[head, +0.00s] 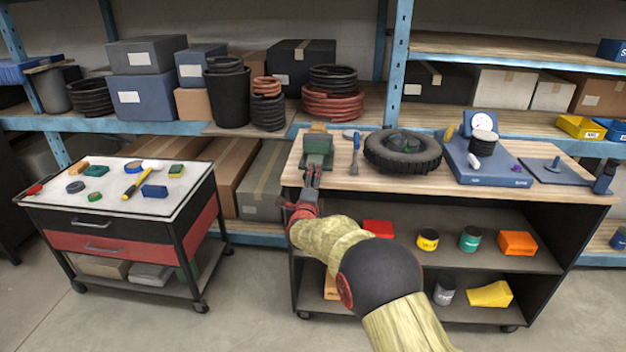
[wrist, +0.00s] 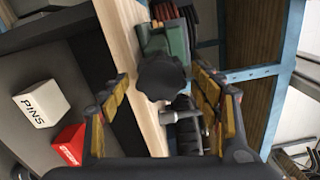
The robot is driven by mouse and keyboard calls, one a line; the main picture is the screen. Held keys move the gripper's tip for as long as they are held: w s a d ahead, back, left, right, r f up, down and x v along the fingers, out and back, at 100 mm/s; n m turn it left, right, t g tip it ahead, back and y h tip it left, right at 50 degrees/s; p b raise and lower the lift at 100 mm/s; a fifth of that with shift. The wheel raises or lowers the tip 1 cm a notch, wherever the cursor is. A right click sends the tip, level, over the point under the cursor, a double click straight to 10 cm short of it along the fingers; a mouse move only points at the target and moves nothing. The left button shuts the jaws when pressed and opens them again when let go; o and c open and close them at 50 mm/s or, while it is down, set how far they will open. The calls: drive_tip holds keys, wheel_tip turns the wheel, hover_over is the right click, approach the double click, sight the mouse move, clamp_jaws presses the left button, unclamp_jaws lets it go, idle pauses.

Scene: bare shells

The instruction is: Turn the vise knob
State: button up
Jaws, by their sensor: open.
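The green vise (head: 317,146) stands at the left end of the wooden bench top, near its front edge. In the wrist view the vise body (wrist: 172,38) is at the top centre, and its dark lobed knob (wrist: 162,76) faces me. My gripper (head: 313,168) is just in front of the vise in the head view and hides the knob there. In the wrist view my gripper (wrist: 161,77) is open, with one yellow-padded finger on each side of the knob. Gaps show between the knob and both fingers. I cannot tell whether the fingertips reach past it.
A hammer-like tool (head: 355,150) and a tire (head: 402,152) lie right of the vise. A metal rod (wrist: 180,117) shows close to the knob. The bench's lower shelf (head: 400,257) holds coloured boxes and cans. A tool cart (head: 120,205) stands left, with open floor between.

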drive_tip(key=s, duration=1)
drive_tip(key=shift+s+a, duration=0.2)
drive_tip(key=shift+s, duration=0.05)
